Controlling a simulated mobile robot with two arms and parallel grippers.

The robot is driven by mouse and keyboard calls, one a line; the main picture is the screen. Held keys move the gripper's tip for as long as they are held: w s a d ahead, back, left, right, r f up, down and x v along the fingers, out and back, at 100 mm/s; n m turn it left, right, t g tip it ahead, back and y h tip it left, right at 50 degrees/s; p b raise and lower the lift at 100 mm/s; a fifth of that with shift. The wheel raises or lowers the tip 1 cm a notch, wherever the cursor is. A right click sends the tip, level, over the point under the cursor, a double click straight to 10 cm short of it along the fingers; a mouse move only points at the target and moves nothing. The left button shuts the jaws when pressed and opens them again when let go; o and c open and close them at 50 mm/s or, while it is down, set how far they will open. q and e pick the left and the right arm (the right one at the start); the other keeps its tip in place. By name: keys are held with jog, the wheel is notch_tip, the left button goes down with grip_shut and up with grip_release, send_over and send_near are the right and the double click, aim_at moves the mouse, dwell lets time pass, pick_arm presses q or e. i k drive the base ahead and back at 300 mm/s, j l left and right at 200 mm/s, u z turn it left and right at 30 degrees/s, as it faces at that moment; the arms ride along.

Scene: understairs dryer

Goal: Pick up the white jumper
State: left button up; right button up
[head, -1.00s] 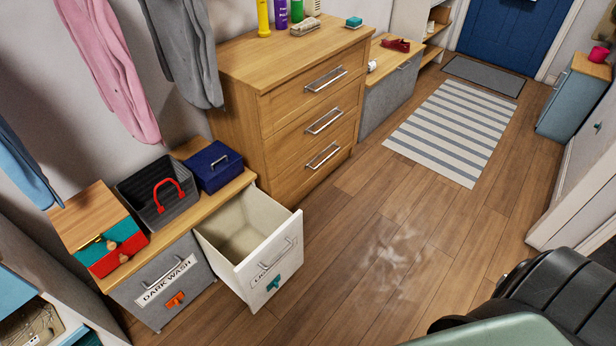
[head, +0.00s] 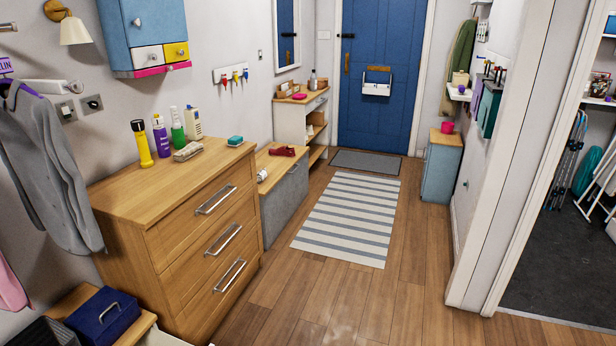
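I see no white jumper in the head view. A grey garment (head: 50,160) hangs on the wall at the left, and part of a pink garment (head: 10,288) shows below it. Neither of my grippers is in view. The open pale drawer at the bottom left (head: 160,338) shows only at its top edge, so its inside is hidden.
A wooden chest of drawers (head: 190,240) stands at the left with bottles on top. Beyond it are a grey-fronted bench (head: 287,205) and a striped rug (head: 347,220). The wooden floor (head: 390,300) is clear. A doorway at the right opens onto dark carpet (head: 560,270).

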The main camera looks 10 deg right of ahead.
aim_at(262, 175)
jog(key=i+l+z, duration=0.35)
jog(key=i, duration=0.75)
jog(key=i+z, duration=0.35)
jog(key=i, duration=0.75)
jog(key=i+u, duration=0.15)
jog(key=i, duration=0.35)
jog(key=i+l+u, duration=0.15)
jog(key=i, duration=0.35)
jog(key=i+l+u, duration=0.15)
jog(key=i, duration=0.3)
jog(key=i+l+u, duration=0.15)
jog(key=i, duration=0.35)
jog(key=l, duration=0.1)
